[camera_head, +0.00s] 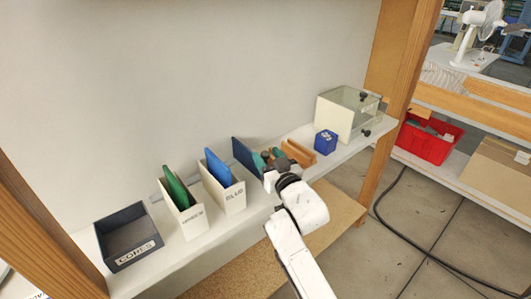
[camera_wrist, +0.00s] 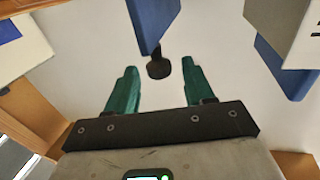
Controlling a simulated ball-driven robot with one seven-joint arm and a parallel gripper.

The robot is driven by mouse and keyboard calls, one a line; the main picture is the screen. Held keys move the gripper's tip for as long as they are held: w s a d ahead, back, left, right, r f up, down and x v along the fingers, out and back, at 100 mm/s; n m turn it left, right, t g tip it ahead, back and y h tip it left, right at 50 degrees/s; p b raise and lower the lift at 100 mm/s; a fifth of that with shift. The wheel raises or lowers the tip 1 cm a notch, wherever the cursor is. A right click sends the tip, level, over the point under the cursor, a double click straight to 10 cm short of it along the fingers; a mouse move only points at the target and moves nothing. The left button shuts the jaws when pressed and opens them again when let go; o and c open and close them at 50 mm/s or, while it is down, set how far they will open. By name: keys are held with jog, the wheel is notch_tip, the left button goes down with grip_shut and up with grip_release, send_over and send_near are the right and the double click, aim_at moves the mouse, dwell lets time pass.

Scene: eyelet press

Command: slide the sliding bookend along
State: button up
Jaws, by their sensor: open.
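The sliding bookend looks to be the upright blue plate (camera_head: 243,157) standing on the white shelf (camera_head: 226,231), right of the box lettered BLUE. In the wrist view the blue plate (camera_wrist: 154,20) comes in from the top, with a dark round knob (camera_wrist: 159,68) at its lower end. My gripper (camera_head: 267,156) is at the plate's right side in the head view, and its arm hides part of the shelf there. In the wrist view the teal fingers of my gripper (camera_wrist: 160,75) are apart, one on each side of the knob, with gaps showing. Nothing is gripped.
Left of the plate stand the BLUE box (camera_head: 226,194), a white box with a green folder (camera_head: 186,215) and a dark tray lettered CORES (camera_head: 129,240). Wooden posts bound both ends.

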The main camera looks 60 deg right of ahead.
jog(key=shift+x, duration=1)
grip_shut()
